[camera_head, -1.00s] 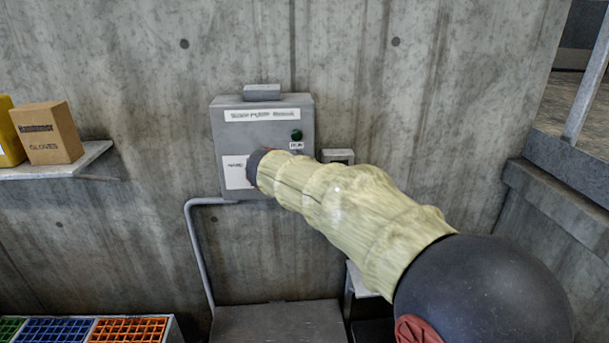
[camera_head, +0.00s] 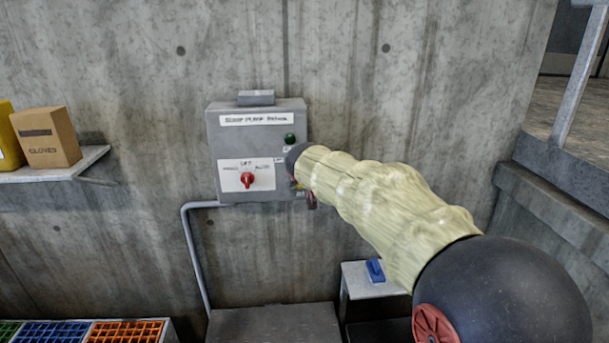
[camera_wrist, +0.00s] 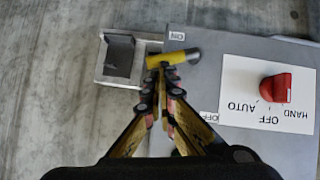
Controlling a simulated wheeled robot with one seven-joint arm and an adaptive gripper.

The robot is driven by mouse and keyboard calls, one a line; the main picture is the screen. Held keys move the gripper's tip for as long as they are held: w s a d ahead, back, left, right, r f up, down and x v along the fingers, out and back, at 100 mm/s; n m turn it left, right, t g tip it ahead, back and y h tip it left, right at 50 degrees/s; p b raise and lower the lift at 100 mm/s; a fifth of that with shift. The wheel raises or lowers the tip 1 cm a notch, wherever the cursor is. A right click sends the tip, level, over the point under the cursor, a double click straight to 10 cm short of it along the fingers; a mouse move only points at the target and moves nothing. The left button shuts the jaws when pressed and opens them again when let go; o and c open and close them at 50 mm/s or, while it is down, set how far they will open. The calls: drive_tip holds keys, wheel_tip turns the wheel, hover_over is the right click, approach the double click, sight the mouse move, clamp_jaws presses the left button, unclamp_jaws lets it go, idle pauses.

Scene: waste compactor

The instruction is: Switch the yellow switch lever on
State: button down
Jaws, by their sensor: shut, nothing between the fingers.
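The yellow switch lever (camera_wrist: 180,56) shows in the wrist view, lying across at the edge of the grey control box, with a dark grey end. It is close to the small ON label (camera_wrist: 179,36) and farther from the OFF label (camera_wrist: 209,117). My gripper (camera_wrist: 158,72) is shut and empty. Its fingertips are right at the lever, overlapping its near edge in the picture; I cannot tell whether they touch it. In the head view, the control box (camera_head: 218,142) hangs on the wall, and my sleeved arm hides most of the gripper and the lever.
A red selector knob (camera_wrist: 276,88) sits on a white HAND/OFF/AUTO plate beside the gripper. A grey bracket (camera_wrist: 108,78) stands at the lever's other side. A shelf with boxes (camera_head: 50,174) is at left, and a small stand with a blue item (camera_head: 375,270) is below my arm.

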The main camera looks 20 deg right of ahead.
drive_tip(key=shift+d+f+m+y, duration=0.3)
drive_tip(key=shift+d+f+y, duration=0.05)
drive_tip(key=shift+y, duration=0.05)
drive_tip(key=shift+s+d+f, duration=0.1)
drive_tip(key=shift+d+f, duration=0.1)
drive_tip(key=shift+f, duration=0.05)
idle(0.7)
drive_tip(key=shift+r, duration=0.1)
drive_tip(key=w+r+p+v, duration=0.1)
drive_tip(key=p+v, duration=0.3)
drive_tip(key=v, duration=0.8)
drive_tip(key=shift+r, duration=0.8)
drive_tip(key=shift+s+a, duration=0.1)
